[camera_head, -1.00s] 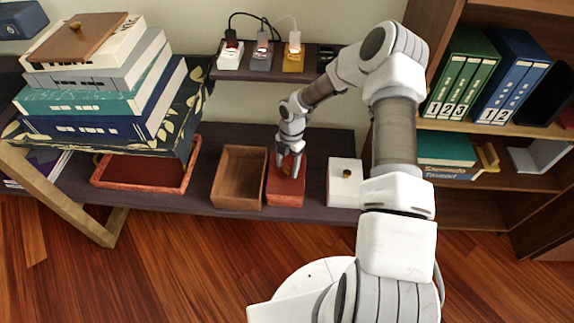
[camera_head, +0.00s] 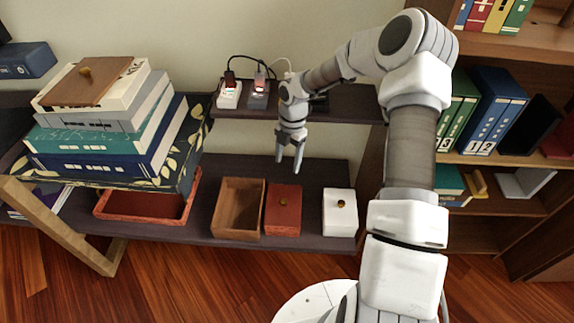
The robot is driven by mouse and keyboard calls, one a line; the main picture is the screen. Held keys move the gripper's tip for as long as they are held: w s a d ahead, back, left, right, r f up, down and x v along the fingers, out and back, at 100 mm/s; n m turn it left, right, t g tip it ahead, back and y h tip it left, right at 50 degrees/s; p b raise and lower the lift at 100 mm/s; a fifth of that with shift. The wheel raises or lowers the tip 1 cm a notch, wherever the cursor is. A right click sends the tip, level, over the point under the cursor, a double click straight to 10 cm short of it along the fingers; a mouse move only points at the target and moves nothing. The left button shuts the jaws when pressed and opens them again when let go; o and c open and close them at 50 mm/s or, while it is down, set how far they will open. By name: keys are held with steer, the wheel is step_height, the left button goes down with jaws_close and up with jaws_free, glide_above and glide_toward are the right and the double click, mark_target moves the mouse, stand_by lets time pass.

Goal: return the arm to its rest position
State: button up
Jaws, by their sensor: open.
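My gripper (camera_head: 288,168) hangs pointing down in front of the wall, above the back of the low dark shelf. Its two fingers are apart with nothing between them. Below it and apart from it sits a red box (camera_head: 282,222) with a round brass knob on its lid. My arm reaches from the lower right, bends high at the right, and comes down to the gripper. The arm hides part of the upper narrow shelf and part of the bookcase.
An open wooden box (camera_head: 226,222) and a white knobbed box (camera_head: 339,224) flank the red box. A red tray (camera_head: 112,207) lies under a book stack (camera_head: 100,142) at left. Switches (camera_head: 229,97) stand on the narrow shelf (camera_head: 350,108). A bookcase (camera_head: 520,235) holds binders at right.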

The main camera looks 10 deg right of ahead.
stand_by(0.5)
steer(key=s+r+m+t+h, duration=0.1)
steer(key=s+r+m, duration=0.3)
steer(key=r, duration=0.4)
steer(key=s+d+r+m+t+h, duration=0.1)
steer(key=s+r+m, duration=0.25)
steer(key=r, duration=0.45)
steer(key=s+r+m+t+h, duration=0.1)
steer(key=s+r+m, duration=0.35)
steer(key=r, duration=0.35)
steer(key=s+a+r+m+t+y, duration=0.1)
steer(key=s+r+m+t, duration=0.1)
steer(key=s+r+m, duration=0.4)
steer(key=s+a+r+m+t+y, duration=0.1)
steer(key=s+a+r+m, duration=0.1)
steer(key=s+m, duration=0.65)
step_height(320, 180, up, 18)
steer(key=s+n+p, duration=0.1)
steer(key=s+p, duration=0.1)
steer(key=p, duration=1.6)
steer(key=shift+d, duration=0.1)
steer(key=shift+c, duration=1.4)
steer(key=shift+s, duration=0.1)
